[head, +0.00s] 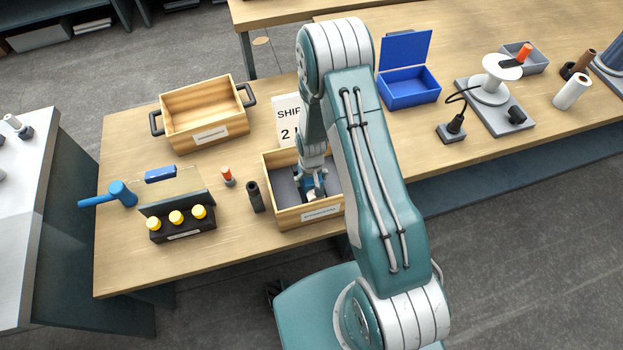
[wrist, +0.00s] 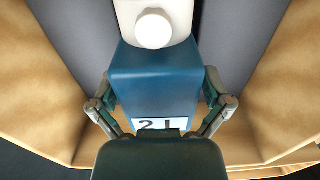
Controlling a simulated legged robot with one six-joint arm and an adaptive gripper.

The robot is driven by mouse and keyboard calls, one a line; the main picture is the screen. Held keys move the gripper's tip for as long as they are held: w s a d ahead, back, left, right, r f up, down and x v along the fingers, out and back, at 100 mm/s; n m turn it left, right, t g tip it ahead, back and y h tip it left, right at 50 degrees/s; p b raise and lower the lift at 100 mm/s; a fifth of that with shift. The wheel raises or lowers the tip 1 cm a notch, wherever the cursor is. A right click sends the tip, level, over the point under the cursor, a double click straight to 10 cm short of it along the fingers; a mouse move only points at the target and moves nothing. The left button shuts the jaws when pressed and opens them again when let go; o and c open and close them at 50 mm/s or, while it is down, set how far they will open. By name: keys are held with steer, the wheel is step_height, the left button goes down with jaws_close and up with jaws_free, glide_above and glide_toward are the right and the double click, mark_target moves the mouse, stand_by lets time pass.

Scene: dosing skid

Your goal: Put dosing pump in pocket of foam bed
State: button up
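The dosing pump shows in the wrist view as a blue block (wrist: 155,85) with a white top part, a round white knob and a label reading "21". My gripper (wrist: 158,103) has a finger against each side of the blue body. In the head view my gripper (head: 312,192) reaches down into a wooden crate (head: 309,213), and the pump is mostly hidden by it. The grey foam bed (head: 283,186) lines the crate and also shows on both sides of the pump in the wrist view (wrist: 242,35). The pocket's edges and the pump's underside are hidden.
A "SHIP 2" sign (head: 286,118) stands behind the crate. A dark cylinder (head: 255,197) stands close to its left. An empty wooden box (head: 205,115), a black rack (head: 182,222) with yellow caps and a blue mallet (head: 118,194) are further left. A blue open box (head: 408,88) stands right.

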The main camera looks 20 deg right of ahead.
steer(key=shift+a, duration=0.1)
steer(key=s+r+t, duration=0.1)
steer(key=s+r, duration=0.1)
steer(key=r, duration=1.4)
steer(key=s+r+t, duration=0.2)
steer(key=s+r, duration=0.1)
steer(key=r, duration=1.4)
steer(key=s+r+t, duration=0.2)
steer(key=s+r, duration=1)
steer(key=s, duration=0.3)
steer(key=shift+s+t, duration=0.15)
steer(key=shift+t, duration=0.15)
